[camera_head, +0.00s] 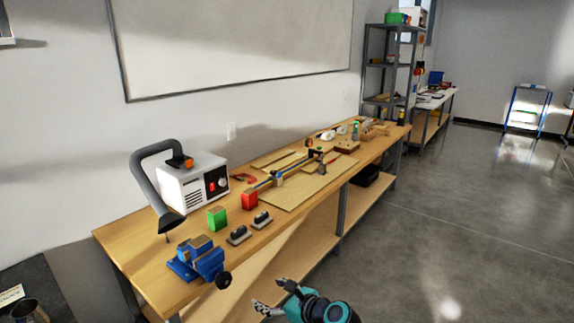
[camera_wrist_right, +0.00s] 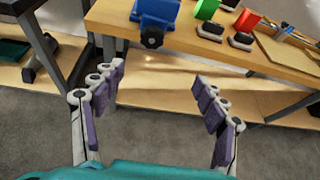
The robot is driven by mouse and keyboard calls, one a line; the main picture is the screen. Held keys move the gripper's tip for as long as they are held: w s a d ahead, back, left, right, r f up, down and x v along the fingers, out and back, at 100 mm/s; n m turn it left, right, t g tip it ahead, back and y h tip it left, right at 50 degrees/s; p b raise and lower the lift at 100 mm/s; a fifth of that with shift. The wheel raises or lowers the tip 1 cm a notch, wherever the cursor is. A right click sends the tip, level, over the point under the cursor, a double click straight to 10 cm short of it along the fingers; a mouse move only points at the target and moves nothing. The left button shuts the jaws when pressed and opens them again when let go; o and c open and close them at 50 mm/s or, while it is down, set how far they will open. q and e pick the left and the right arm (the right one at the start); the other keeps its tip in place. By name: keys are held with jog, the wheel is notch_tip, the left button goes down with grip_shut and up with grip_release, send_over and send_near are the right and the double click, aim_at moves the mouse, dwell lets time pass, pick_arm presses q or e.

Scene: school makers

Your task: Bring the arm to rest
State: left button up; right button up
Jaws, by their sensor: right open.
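My right gripper (camera_head: 275,298) is low at the bottom of the head view, in front of the workbench (camera_head: 112,238) and apart from it. In the right wrist view my right gripper (camera_wrist_right: 158,88) shows its two fingers spread wide with nothing between them. Behind the fingers are the bench's lower shelf and the grey floor. My left gripper is not in either view.
On the bench stand a blue vise (camera_head: 205,262), a green block (camera_head: 217,217), a red block (camera_head: 249,199), two dark sanding blocks and a white fume extractor (camera_head: 190,187). A metal shelf (camera_head: 391,70) stands farther back. The floor (camera_head: 450,220) at right is clear.

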jog(key=s+d+r+n+g+h, duration=0.1)
jog(key=s+d+n+h, duration=0.8)
jog(key=s+d+n, duration=1.3)
jog(key=s+n+g, duration=0.1)
jog(key=s+n, duration=0.1)
jog(key=n, duration=0.1)
jog(key=shift+s+d+r+n+h, duration=0.15)
jog(key=shift+s+d+n+h, duration=0.15)
jog(key=shift+s+n+h, duration=0.1)
